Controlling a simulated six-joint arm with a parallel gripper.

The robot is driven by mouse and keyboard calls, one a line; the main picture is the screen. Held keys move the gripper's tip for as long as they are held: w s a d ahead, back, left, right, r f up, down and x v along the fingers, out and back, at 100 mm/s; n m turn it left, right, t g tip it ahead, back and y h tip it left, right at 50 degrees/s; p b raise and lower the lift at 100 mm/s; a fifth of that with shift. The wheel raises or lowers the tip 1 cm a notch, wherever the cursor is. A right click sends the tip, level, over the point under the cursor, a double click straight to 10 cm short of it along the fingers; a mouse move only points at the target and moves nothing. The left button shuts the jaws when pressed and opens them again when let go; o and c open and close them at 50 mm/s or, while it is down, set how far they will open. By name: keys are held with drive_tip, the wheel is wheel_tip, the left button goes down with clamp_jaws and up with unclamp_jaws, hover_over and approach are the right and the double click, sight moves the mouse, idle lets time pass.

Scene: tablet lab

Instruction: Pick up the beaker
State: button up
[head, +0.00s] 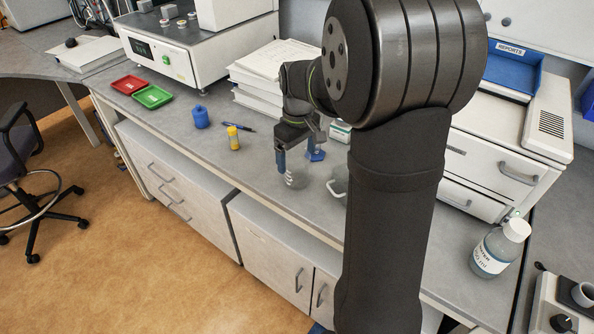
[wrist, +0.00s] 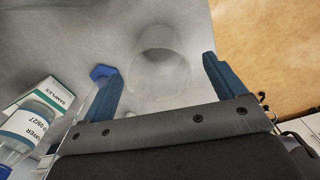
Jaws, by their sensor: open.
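The beaker (head: 294,180) is clear glass and stands on the grey bench in the head view. In the wrist view the beaker (wrist: 160,75) shows faintly between my two blue fingers, with a rounded rim visible. My gripper (head: 298,160) is open around or just above it, and the fingers (wrist: 159,72) have visible gaps on both sides of the glass. I cannot tell how far down the fingers reach. Nothing is held.
A samples box (wrist: 46,92) and a labelled buffer bottle (wrist: 30,128) are at left in the wrist view. A yellow vial (head: 233,138) and blue jar (head: 201,117) stand farther left.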

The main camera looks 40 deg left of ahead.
wheel_tip(320, 180, down, 6)
drive_tip(key=shift+a+r, duration=0.1)
drive_tip(key=shift+r, duration=0.05)
drive_tip(key=shift+c, duration=0.2)
drive_tip(key=c, duration=1.1)
